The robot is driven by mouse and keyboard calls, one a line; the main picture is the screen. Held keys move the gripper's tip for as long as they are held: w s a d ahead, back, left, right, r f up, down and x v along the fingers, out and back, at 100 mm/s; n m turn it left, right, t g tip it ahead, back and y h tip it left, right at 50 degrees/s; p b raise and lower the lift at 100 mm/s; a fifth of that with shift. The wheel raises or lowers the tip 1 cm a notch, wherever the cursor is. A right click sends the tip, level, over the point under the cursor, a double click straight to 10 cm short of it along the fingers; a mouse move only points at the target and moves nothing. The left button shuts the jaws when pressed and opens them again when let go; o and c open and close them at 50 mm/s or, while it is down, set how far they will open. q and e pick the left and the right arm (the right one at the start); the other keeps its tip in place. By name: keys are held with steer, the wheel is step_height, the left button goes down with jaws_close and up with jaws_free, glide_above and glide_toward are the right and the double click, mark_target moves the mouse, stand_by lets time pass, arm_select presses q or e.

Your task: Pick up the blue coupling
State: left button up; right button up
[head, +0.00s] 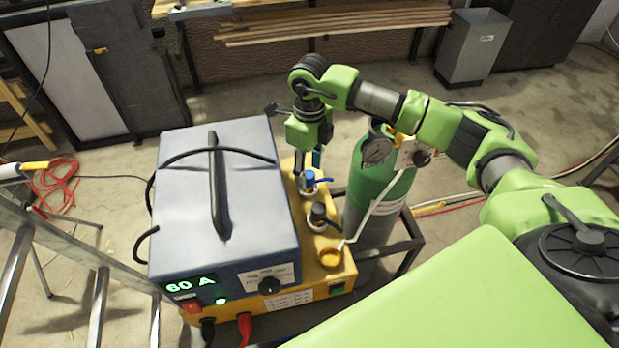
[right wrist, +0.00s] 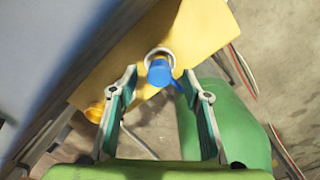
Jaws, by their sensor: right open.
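The blue coupling (head: 309,179) stands on the yellow base (head: 322,253) of the welding unit, in a pale ring at its far right part. In the right wrist view the blue coupling (right wrist: 159,72) shows just beyond the fingertips, centred between them, with a small blue lever to its right. My right gripper (head: 309,160) points down above and close to the coupling. In the right wrist view its two fingers (right wrist: 163,85) are spread apart with nothing held between them. My left gripper is not in view.
The grey-blue welder housing (head: 225,200) with a black handle stands just left. A green gas cylinder (head: 378,190) with a gauge is close on the right. A black coupling (head: 318,216) and an orange cup (head: 330,258) sit nearer on the base.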

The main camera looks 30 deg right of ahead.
steer(key=shift+f, duration=1.2)
jaws_close()
steer(key=shift+r, duration=0.15)
